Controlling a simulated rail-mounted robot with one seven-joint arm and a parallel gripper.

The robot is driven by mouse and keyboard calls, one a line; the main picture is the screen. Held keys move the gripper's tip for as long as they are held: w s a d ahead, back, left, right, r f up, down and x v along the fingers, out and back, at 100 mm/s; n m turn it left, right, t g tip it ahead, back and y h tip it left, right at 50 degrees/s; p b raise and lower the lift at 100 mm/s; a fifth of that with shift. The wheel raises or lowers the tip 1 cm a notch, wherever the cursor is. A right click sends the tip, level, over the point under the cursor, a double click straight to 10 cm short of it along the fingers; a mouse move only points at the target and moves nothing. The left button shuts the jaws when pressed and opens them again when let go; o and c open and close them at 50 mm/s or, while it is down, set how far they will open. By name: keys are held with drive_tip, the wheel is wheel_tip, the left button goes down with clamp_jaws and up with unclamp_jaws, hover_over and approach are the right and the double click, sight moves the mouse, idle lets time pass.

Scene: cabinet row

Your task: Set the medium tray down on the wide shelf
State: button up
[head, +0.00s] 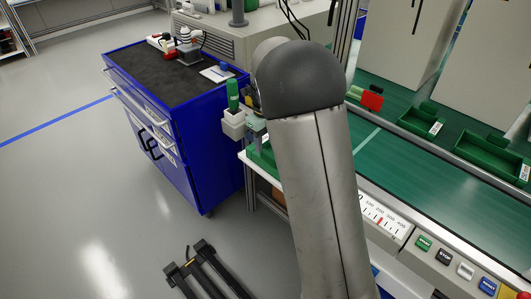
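My gripper is not visible; my arm link and its dark cap fill the middle of the head view and hide what lies behind them. Two green trays stand on the green bench top at the right: a smaller one (421,122) and a larger one (492,157). A partly hidden green piece (262,160) sits at the bench's left end. I cannot tell which tray, if any of these, is the medium one. I cannot pick out the wide shelf.
A blue tool cabinet (190,140) with a black top stands at the left, with small items on it. A green-handled tool (232,95) stands upright by the bench (395,165). A red object (372,100) lies behind. Black bars (205,265) lie low at the floor. Floor at left is clear.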

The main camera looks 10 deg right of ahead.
wheel_tip(320, 180, up, 4)
drive_tip(key=shift+f, duration=0.2)
drive_tip(key=shift+s+r, duration=0.25)
drive_tip(key=s+n, duration=3)
drive_tip(key=s, duration=0.1)
drive_tip(key=r+p, duration=0.1)
drive_tip(key=p, duration=0.1)
drive_tip(key=r+p, duration=0.2)
drive_tip(key=shift+a+r, duration=0.25)
drive_tip(key=shift+a, duration=0.1)
